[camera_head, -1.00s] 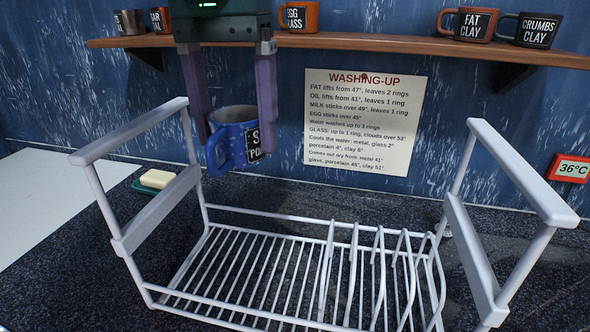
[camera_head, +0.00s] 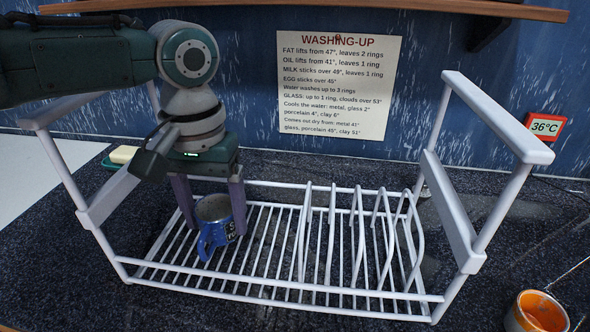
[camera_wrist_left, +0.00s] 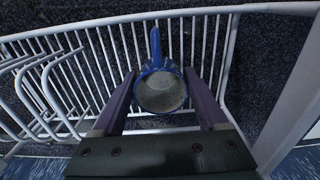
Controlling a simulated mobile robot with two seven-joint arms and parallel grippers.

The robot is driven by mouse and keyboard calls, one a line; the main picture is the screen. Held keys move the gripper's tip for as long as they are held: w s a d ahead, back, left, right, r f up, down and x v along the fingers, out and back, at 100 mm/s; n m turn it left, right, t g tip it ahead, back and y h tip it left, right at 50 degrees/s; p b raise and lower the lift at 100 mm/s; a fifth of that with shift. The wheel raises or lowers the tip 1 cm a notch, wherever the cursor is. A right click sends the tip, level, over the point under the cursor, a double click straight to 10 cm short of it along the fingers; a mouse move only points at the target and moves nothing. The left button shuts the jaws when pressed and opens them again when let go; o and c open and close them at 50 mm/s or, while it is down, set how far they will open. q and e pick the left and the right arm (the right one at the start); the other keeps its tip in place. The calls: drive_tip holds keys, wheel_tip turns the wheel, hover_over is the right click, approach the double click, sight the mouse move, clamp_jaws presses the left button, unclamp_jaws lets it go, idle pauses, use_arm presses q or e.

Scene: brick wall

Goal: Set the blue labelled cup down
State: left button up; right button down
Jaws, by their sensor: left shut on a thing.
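The blue cup (camera_head: 212,240) has a dark label with white letters, partly hidden at its right side. It is upright, low inside the left part of the white dish rack (camera_head: 260,287). My left gripper (camera_head: 214,218) points down with its purple fingers on either side of the cup, shut on it. In the left wrist view the cup (camera_wrist_left: 160,92) sits between the fingertips, its handle pointing away over the rack bars. Its inside looks greyish and speckled. I cannot tell whether its base touches the bars. My right gripper is not in view.
Upright plate dividers (camera_head: 355,235) fill the rack's right half. Tall side handles (camera_head: 497,115) stand at both ends. An orange cup (camera_head: 537,312) is at the lower right. Soap on a green dish (camera_head: 121,156) lies behind the rack's left end. A washing-up note (camera_head: 338,88) hangs on the wall.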

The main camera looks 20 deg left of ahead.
sight(219, 232)
use_arm(q)
drive_tip(key=shift+f+b, duration=0.35)
drive_tip(key=shift+f, duration=1.3)
drive_tip(key=shift+f, duration=0.15)
drive_tip(key=o, duration=1.4)
